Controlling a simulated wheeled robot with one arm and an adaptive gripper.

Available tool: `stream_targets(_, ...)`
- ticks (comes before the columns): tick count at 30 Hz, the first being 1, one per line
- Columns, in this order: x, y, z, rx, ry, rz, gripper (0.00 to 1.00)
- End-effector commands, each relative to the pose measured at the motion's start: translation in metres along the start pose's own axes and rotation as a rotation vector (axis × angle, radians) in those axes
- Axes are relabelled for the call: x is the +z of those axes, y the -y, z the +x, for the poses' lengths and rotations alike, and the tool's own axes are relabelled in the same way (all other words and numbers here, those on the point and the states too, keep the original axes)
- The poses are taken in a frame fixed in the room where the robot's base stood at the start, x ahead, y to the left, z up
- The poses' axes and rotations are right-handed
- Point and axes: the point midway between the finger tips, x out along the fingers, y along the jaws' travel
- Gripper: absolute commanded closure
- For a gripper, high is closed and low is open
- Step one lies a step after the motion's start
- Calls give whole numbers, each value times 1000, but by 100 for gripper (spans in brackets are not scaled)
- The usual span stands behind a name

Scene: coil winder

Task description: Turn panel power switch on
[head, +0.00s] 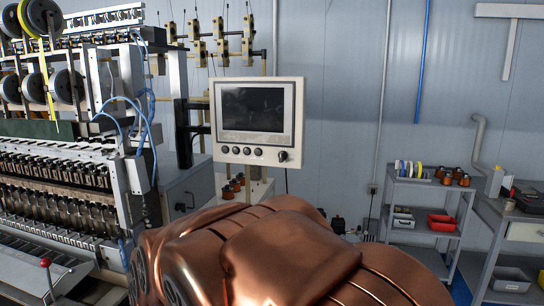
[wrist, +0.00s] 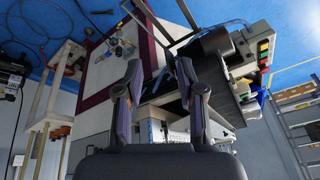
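The control panel (head: 256,122) is a cream box with a dark, unlit-looking screen (head: 253,109), near the middle of the head view. Below the screen are several dark round buttons and, at the lower right, a larger dark rotary knob (head: 283,156), which may be the power switch. Its setting is too small to read. My gripper (wrist: 160,85) shows in the wrist view with its two fingers apart and nothing between them. It is hidden in the head view. I cannot clearly make out the panel in the wrist view.
The coil winding machine (head: 60,175) fills the left of the head view. My copper-coloured arm covers the bottom centre. A grey shelf cart (head: 425,187) with spools and bins stands at the right, beside a workbench (head: 510,222). The wrist view shows blue floor (wrist: 205,12) at its top.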

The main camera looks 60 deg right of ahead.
Motion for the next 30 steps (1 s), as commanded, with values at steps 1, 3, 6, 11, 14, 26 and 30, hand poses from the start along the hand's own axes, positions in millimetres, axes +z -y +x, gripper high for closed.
stream_targets(1, -30, -11, -2, 11, -76, 40, 61)
stream_targets(3, -71, -30, -5, 34, -192, 91, 61)
stream_targets(6, -126, -66, -16, 89, -359, 163, 61)
stream_targets(11, -198, -144, -49, 229, -615, 275, 61)
stream_targets(14, -229, -202, -79, 346, -764, 343, 61)
stream_targets(26, -239, -384, -202, 851, -1136, 522, 61)
stream_targets(30, -232, -402, -218, 923, -1170, 540, 61)
